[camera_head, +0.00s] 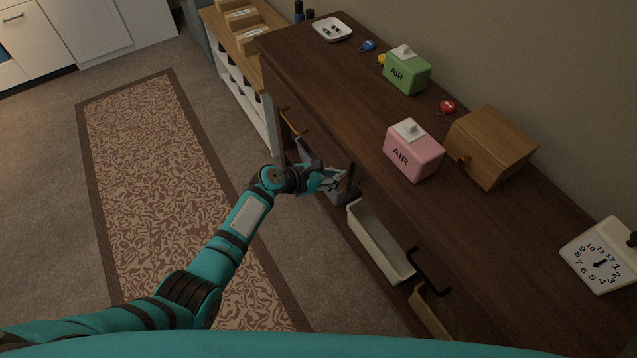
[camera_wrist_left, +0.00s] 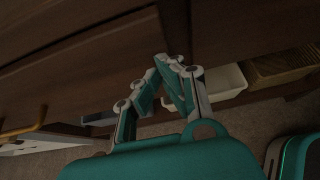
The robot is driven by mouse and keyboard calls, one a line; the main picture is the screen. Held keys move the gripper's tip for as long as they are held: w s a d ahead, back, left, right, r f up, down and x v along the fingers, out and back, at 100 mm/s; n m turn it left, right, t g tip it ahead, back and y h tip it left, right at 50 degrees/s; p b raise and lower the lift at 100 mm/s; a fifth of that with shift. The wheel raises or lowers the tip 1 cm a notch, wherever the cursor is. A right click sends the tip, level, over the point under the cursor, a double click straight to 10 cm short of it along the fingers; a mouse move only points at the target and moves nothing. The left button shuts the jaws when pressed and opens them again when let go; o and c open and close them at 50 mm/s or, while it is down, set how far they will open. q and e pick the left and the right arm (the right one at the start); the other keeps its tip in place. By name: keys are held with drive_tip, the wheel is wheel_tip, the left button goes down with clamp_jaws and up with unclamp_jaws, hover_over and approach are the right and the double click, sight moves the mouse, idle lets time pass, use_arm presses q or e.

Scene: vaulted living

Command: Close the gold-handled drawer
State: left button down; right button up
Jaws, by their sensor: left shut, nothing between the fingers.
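The gold handle (camera_head: 290,122) is on the front of the long dark wooden dresser (camera_head: 330,100), left of and beyond my left gripper in the head view. It also shows at the left edge of the wrist view (camera_wrist_left: 30,126), on a dark brown front panel (camera_wrist_left: 90,65). No drawer interior shows behind that panel, and I cannot tell how far it stands out. My left gripper (camera_head: 340,178) is shut and empty, close to the dresser front and to the right of the gold handle. In the wrist view its fingertips (camera_wrist_left: 172,62) are near the panel's end edge. My right gripper is not in view.
Pale bins (camera_head: 380,245) sit below the dresser front. A black handle (camera_head: 430,270) sticks out to the right. A pink AIR box (camera_head: 413,160), a green AIR box (camera_head: 407,78), a wooden box (camera_head: 490,150) and a clock (camera_head: 600,257) stand on top. Rug floor at left is clear.

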sight(347, 168)
use_arm(q)
drive_tip(key=w+d, duration=0.2)
drive_tip(key=d, duration=0.1)
drive_tip(key=shift+w+r+b, duration=0.15)
drive_tip(key=shift+r+b, duration=0.05)
drive_tip(key=shift+b, duration=0.2)
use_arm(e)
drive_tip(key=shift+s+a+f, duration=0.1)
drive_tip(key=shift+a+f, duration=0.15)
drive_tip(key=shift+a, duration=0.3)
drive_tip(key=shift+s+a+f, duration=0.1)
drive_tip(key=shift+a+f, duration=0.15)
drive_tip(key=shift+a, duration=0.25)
